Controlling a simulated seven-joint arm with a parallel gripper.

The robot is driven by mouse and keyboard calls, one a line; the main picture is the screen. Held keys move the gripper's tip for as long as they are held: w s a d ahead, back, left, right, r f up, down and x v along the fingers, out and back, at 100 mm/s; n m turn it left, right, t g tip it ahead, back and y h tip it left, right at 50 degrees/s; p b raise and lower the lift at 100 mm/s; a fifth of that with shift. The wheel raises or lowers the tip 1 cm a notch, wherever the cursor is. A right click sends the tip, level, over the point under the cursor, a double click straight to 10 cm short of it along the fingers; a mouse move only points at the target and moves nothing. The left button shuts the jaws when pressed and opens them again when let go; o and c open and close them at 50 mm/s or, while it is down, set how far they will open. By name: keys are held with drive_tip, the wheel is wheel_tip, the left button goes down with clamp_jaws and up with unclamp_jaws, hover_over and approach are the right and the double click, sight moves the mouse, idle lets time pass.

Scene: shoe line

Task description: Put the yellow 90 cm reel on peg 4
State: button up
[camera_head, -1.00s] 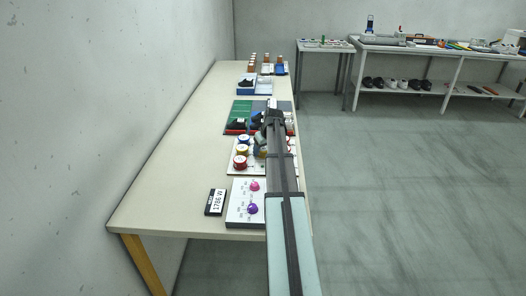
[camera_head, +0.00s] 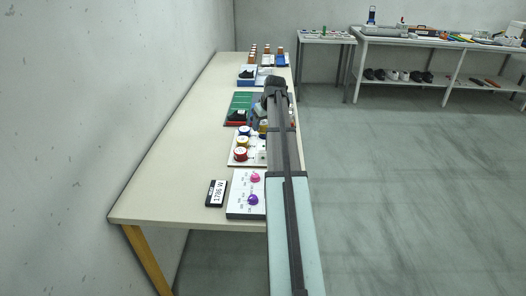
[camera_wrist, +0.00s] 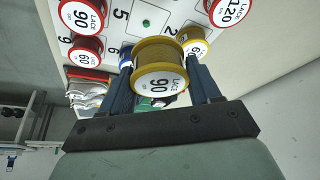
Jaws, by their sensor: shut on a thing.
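A yellow reel with a white label reading 90 (camera_wrist: 158,72) is between the two blue fingers of my gripper (camera_wrist: 160,86) in the wrist view. The gripper is shut on it, and the reel appears raised above the white peg board (camera_wrist: 168,14). The board shows printed numbers, including 5 and 2, and a green spot between them. No number 4 is readable. In the head view, my arm hides part of the board (camera_head: 234,164) and most of the gripper.
Red reels labelled 90 (camera_wrist: 82,17), 60 (camera_wrist: 86,50) and 120 (camera_wrist: 229,10) stand on the board. A yellow 60 reel (camera_wrist: 198,47) stands beside the held one. A grey box with pink and purple knobs (camera_head: 238,204) is nearer on the table. The table's left side is clear.

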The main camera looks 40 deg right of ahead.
drive_tip(key=s+a, duration=0.4)
approach(261, 156)
drive_tip(key=shift+x, duration=2.6)
drive_tip(key=shift+w+a+f, duration=0.1)
drive_tip(key=shift+w+f, duration=0.1)
drive_tip(key=shift+f, duration=0.25)
drive_tip(key=o, duration=1.1)
drive_tip(key=shift+c, duration=0.2)
drive_tip(key=shift+r, duration=0.1)
drive_tip(key=shift+r, duration=0.3)
drive_tip(key=v, duration=1.2)
drive_tip(key=shift+r, duration=0.2)
drive_tip(key=shift+w, duration=0.1)
